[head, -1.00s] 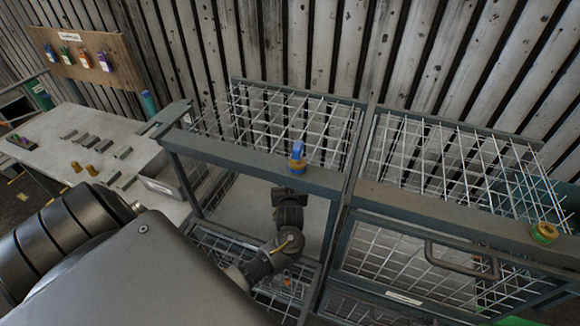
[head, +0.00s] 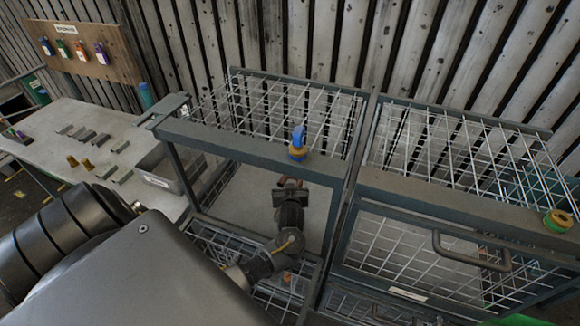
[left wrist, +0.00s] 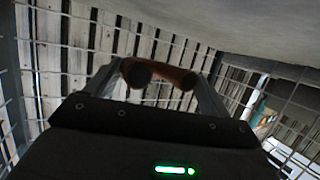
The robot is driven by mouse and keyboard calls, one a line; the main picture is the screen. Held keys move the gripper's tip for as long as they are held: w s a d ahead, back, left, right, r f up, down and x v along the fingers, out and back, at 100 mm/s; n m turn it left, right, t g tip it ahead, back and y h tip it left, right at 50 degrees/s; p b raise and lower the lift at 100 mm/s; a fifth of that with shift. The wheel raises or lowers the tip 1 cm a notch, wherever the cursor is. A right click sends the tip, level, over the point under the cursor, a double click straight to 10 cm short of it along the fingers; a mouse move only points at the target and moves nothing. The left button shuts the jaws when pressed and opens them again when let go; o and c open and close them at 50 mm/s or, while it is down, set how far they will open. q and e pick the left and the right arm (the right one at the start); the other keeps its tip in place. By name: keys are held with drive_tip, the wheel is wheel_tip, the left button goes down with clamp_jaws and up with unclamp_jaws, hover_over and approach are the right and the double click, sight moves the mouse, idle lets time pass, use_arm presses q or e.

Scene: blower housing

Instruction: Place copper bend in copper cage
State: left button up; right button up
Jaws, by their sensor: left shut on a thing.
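The copper bend (left wrist: 160,70) is a reddish-brown curved tube with two dark open ends, between the fingers of my left gripper (left wrist: 158,82) in the left wrist view. In the head view the left gripper (head: 290,187) reaches through the open front of the left wire cage (head: 255,160), and a little of the bend shows at its tip. The bend appears clear of the pale panel inside the cage; any contact is hard to judge. I cannot read which cage is the copper one. My right gripper is not seen.
The right cage's door (head: 420,260) is shut, with a handle. A workbench (head: 100,130) at left holds small metal pieces and a grey bin (head: 165,170). A tool board (head: 80,48) hangs behind.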

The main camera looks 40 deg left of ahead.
use_arm(q)
drive_tip(key=shift+f, duration=0.2)
drive_tip(key=o, duration=1.3)
drive_tip(key=shift+r, duration=0.1)
drive_tip(key=shift+r, duration=0.35)
drive_tip(key=shift+s+d+r+p, duration=0.15)
drive_tip(key=shift+d+r+p, duration=0.1)
drive_tip(key=shift+p, duration=0.1)
drive_tip(key=b+v, duration=0.1)
drive_tip(key=v, duration=0.6)
drive_tip(key=shift+a, duration=0.1)
